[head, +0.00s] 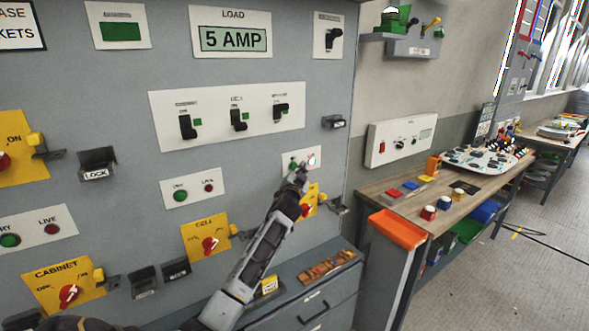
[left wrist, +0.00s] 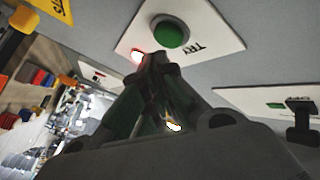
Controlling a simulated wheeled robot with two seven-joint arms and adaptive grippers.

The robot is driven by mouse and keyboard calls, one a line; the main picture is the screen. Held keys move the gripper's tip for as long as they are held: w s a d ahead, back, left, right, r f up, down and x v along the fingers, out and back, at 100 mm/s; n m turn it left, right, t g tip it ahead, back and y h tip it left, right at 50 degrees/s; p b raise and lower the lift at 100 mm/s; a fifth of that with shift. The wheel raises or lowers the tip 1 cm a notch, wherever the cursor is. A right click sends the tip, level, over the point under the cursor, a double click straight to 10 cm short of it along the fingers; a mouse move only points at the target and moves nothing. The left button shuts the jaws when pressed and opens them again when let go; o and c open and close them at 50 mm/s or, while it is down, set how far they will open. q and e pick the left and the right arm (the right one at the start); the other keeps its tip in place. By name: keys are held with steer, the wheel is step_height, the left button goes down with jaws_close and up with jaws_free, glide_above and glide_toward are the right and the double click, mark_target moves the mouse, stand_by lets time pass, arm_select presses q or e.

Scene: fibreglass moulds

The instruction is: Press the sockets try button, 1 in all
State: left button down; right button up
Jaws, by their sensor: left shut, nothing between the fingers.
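A white plate (head: 290,154) on the grey panel bears a round green button and a small lamp (head: 311,160) that glows red-white. In the left wrist view the green button (left wrist: 172,34) stands out from its plate with TRY printed beside it, and the glowing lamp (left wrist: 137,56) is close by. My left gripper (head: 301,170) is shut and empty, with its tips at the lower part of this plate. In the left wrist view the shut fingertips (left wrist: 156,62) lie close to the button and lamp; I cannot tell whether they touch. My right gripper is out of view.
Another white plate (head: 192,191) with green and red buttons is left of my arm. Yellow plates with red rotary switches, including CELL (head: 205,236), sit around it. A grey lock holder (head: 97,163) juts out. A wooden bench (head: 440,195) stands right, beyond the panel's edge.

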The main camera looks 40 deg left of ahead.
arm_select(q)
steer(key=shift+a, duration=0.15)
steer(key=shift+w+a, duration=0.15)
steer(key=shift+a, duration=0.1)
steer(key=shift+w+a, duration=0.15)
steer(key=shift+a, duration=0.25)
stand_by(1.5)
steer(key=shift+d, duration=0.1)
stand_by(0.4)
steer(key=shift+s+d, duration=0.3)
steer(key=shift+d, duration=0.35)
steer(key=shift+d, duration=0.15)
steer(key=d, duration=0.1)
steer(key=s+d, duration=0.1)
steer(key=d, duration=0.1)
steer(key=s+d, duration=0.1)
steer(key=shift+d, duration=0.2)
stand_by(0.5)
steer(key=shift+f, duration=0.1)
stand_by(0.6)
